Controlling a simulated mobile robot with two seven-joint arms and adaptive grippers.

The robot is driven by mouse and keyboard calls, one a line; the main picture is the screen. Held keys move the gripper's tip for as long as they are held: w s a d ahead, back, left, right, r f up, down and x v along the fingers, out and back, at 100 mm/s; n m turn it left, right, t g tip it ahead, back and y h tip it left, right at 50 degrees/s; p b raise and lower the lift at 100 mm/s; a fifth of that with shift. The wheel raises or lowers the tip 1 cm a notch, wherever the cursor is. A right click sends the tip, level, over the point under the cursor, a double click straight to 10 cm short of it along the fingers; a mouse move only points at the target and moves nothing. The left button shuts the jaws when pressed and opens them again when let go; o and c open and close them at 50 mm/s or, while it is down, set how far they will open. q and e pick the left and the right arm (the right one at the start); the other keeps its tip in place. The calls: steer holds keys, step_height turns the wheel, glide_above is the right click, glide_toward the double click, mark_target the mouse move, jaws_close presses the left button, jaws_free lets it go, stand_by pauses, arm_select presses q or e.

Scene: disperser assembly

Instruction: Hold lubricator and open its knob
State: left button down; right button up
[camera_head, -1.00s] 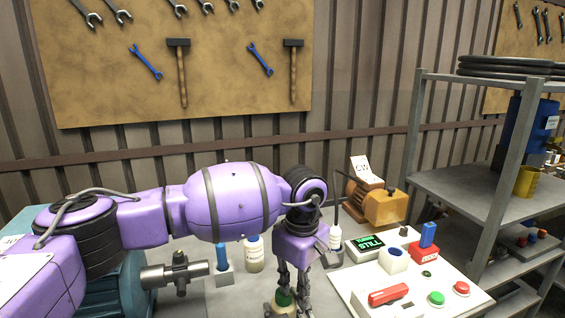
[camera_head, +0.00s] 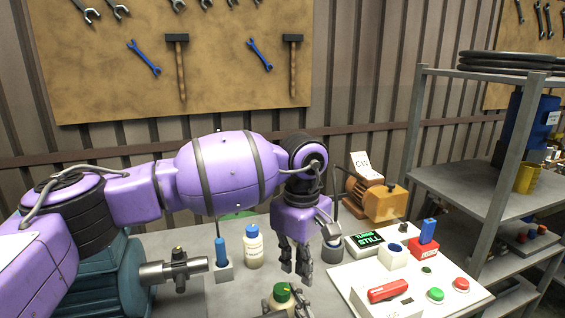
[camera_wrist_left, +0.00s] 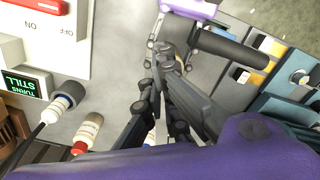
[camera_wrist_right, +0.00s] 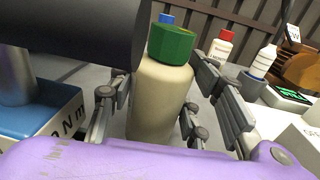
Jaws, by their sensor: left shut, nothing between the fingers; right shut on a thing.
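The lubricator, a beige bottle with a green knob (camera_wrist_right: 172,44), stands upright in the right wrist view, its body (camera_wrist_right: 160,100) between my right fingers (camera_wrist_right: 150,118). My right gripper is shut on it. The knob also shows low in the head view (camera_head: 282,292), with my right fingers around the bottle. My left gripper (camera_head: 303,280) points down above and slightly right of the knob, apart from it, shut and empty. Its fingers fill the middle of the left wrist view (camera_wrist_left: 160,85) and hide most of what lies behind them.
A control board (camera_head: 410,290) with buttons, a red switch and a display reading STILL (camera_head: 368,240) lies to the right. A blue-green machine (camera_head: 120,280) is at left.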

mark_target(287, 295)
arm_select(q)
steer(key=f, duration=0.2)
steer(key=s+a+f, duration=0.1)
steer(key=f, duration=0.1)
steer(key=a+f, duration=0.1)
steer(key=f, duration=0.1)
steer(key=shift+s, duration=0.25)
steer(key=shift+a+f, duration=0.15)
steer(key=shift+f, duration=0.1)
